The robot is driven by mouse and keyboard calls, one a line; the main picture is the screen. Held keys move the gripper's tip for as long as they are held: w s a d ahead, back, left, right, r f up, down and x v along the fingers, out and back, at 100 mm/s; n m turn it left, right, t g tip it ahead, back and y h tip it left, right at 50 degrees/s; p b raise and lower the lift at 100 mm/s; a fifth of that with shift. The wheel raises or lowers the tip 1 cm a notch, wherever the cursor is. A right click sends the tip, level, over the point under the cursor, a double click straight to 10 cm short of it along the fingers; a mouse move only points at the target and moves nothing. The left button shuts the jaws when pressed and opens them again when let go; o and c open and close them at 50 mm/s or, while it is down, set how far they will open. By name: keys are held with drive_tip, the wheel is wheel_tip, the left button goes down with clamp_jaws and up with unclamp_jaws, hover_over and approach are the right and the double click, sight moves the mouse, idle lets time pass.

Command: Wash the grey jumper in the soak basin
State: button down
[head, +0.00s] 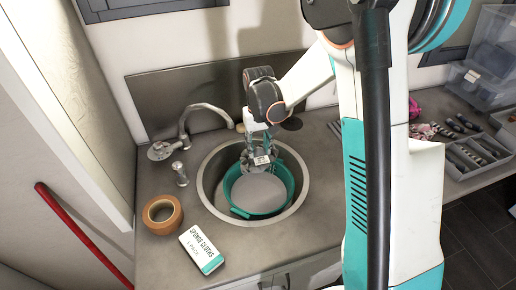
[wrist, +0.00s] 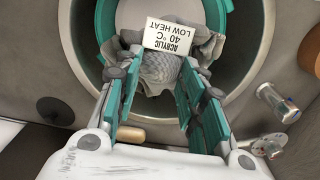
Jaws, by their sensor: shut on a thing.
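The grey jumper (wrist: 158,72) is bunched between the fingers of my gripper (wrist: 155,85), which is shut on it. A white label (wrist: 168,37) on it reads "ACRYLIC 40 °C LOW HEAT". In the head view the jumper (head: 262,150) and my gripper (head: 258,146) are at the far side of the teal soak basin (head: 289,182). The basin, also in the wrist view (wrist: 105,22), stands inside a round metal sink (head: 208,190). A flat pale grey surface (head: 258,193) fills its middle. I cannot tell whether the jumper touches it.
A tap (head: 206,108) rises behind the sink, left of my gripper. Compartment trays (head: 475,155) and clear boxes (head: 480,83) stand at right.

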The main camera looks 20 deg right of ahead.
drive_tip(key=b, duration=0.4)
drive_tip(key=shift+s+f+b, duration=0.15)
drive_tip(key=shift+f+b, duration=0.05)
drive_tip(key=shift+b, duration=0.1)
wheel_tip(320, 180, down, 23)
drive_tip(key=b, duration=1.5)
drive_tip(key=shift+r+b, duration=0.1)
drive_tip(key=shift+b, duration=0.2)
